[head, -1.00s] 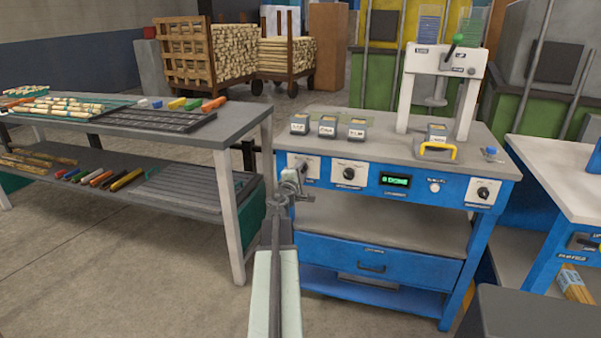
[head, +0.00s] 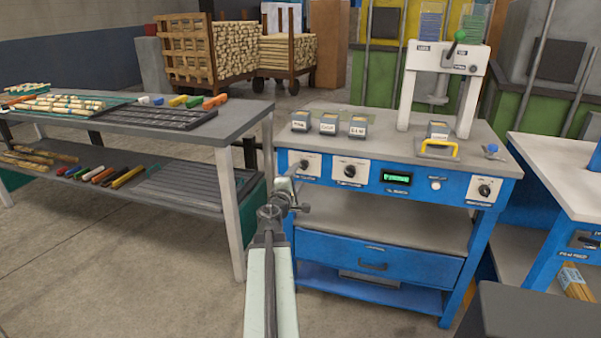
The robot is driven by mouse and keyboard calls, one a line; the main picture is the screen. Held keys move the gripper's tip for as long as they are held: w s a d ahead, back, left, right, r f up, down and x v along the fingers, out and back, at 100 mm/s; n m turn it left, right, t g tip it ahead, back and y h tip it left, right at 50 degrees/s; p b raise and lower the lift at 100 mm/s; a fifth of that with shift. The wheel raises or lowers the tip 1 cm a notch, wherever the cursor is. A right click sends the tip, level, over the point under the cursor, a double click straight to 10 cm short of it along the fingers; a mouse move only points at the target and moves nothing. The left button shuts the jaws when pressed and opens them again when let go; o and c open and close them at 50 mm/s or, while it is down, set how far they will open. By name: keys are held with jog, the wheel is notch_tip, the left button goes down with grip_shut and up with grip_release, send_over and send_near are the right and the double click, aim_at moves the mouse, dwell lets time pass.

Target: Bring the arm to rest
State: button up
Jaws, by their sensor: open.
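My arm reaches up from the bottom middle of the head view toward the front panel of the blue machine bench (head: 415,172). My gripper (head: 297,180) is at the arm's far end, small in the picture, by the left end of that panel. It is open, and I see nothing held in it. It overlaps the area just below the left dial (head: 306,163); I cannot tell whether it touches the dial or the panel. My wrist partly hides the gripper's jaws.
A grey table (head: 237,128) with trays, sticks and coloured pieces stands at left. The blue bench carries several small labelled boxes (head: 328,124), a yellow handle (head: 439,149) and a white press frame (head: 470,95). Another bench (head: 560,175) stands at right. Floor shows between table and bench.

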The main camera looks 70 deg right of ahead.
jog(key=shift+a, duration=0.3)
